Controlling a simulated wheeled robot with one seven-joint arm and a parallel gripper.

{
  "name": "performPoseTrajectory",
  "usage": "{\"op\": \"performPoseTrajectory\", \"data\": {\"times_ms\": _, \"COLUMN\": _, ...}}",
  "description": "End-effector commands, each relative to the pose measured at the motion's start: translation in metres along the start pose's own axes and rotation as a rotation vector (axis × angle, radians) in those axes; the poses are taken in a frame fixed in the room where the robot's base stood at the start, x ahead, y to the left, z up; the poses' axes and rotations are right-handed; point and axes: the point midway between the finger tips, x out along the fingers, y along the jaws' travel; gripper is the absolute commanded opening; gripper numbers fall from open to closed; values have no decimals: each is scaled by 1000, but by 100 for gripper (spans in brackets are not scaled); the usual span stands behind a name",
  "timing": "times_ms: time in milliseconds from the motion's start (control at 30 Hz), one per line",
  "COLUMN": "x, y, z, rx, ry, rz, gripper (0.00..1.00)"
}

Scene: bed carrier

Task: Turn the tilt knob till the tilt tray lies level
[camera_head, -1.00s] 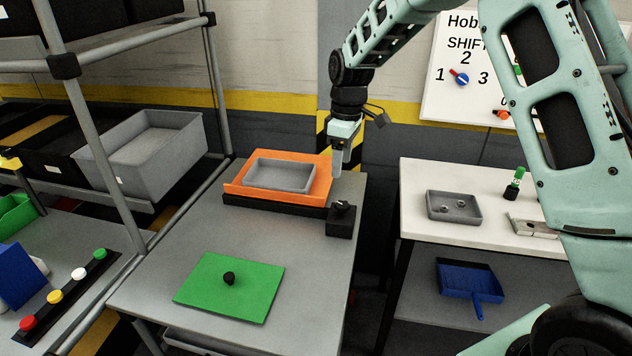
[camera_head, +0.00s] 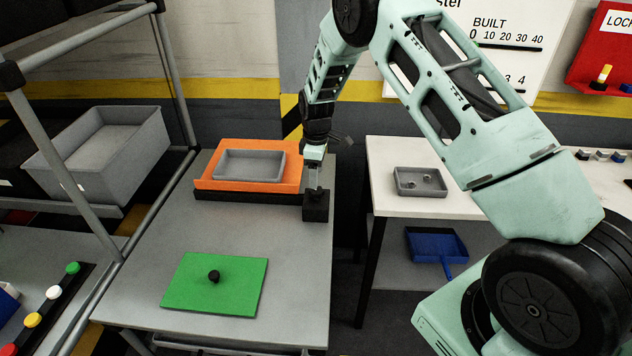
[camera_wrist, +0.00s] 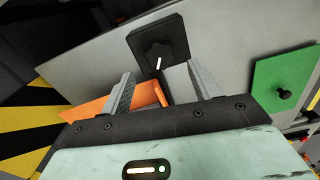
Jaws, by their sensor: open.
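The orange tilt tray (camera_head: 205,183) sits on a black base at the back of the grey table, with a grey bin (camera_head: 250,163) on it. I cannot tell its exact tilt. The black knob block (camera_head: 316,208) stands at its right front corner. My gripper (camera_head: 313,187) points down right over the block and hides the knob there. In the wrist view the dark tilt knob (camera_wrist: 155,54) with a white pointer line shows between and just beyond the two open fingertips (camera_wrist: 160,69). I cannot tell whether they touch it. Part of the orange tray (camera_wrist: 125,101) shows behind the left finger.
A green plate (camera_head: 215,285) with a black knob lies at the table's front. A shelf rack with a grey crate (camera_head: 105,150) stands left. A white table (camera_head: 385,160) with a small grey tray (camera_head: 420,181) stands right, across a gap. The table's middle is clear.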

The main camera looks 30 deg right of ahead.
Motion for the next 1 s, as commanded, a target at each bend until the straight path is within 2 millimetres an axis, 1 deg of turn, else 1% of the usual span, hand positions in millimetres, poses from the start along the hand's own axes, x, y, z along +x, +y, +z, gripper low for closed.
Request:
{"op": "performPoseTrajectory", "data": {"times_ms": 100, "x": 20, "y": 0, "z": 0, "rx": 0, "ry": -2, "rz": -2, "gripper": 62}}
{"op": "performPoseTrajectory", "data": {"times_ms": 200, "x": 35, "y": 0, "z": 0, "rx": 0, "ry": -1, "rz": -2, "gripper": 62}}
{"op": "performPoseTrajectory", "data": {"times_ms": 300, "x": 44, "y": 0, "z": 0, "rx": -1, "ry": 0, "rz": 0, "gripper": 62}}
{"op": "performPoseTrajectory", "data": {"times_ms": 500, "x": 52, "y": 0, "z": -1, "rx": 0, "ry": 1, "rz": 1, "gripper": 62}}
{"op": "performPoseTrajectory", "data": {"times_ms": 700, "x": 52, "y": 0, "z": -1, "rx": 0, "ry": 2, "rz": 1, "gripper": 62}}
{"op": "performPoseTrajectory", "data": {"times_ms": 733, "x": 52, "y": 0, "z": -1, "rx": 0, "ry": 2, "rz": 1, "gripper": 56}}
{"op": "performPoseTrajectory", "data": {"times_ms": 767, "x": 52, "y": 0, "z": -1, "rx": 0, "ry": 1, "rz": 1, "gripper": 48}}
{"op": "performPoseTrajectory", "data": {"times_ms": 800, "x": 52, "y": 0, "z": -1, "rx": 0, "ry": 1, "rz": 1, "gripper": 37}}
{"op": "performPoseTrajectory", "data": {"times_ms": 867, "x": 52, "y": 0, "z": -1, "rx": 0, "ry": 1, "rz": 1, "gripper": 20}}
{"op": "performPoseTrajectory", "data": {"times_ms": 900, "x": 52, "y": 0, "z": -1, "rx": 0, "ry": 1, "rz": 1, "gripper": 18}}
{"op": "performPoseTrajectory", "data": {"times_ms": 1000, "x": 52, "y": 0, "z": -1, "rx": 1, "ry": 1, "rz": 1, "gripper": 18}}
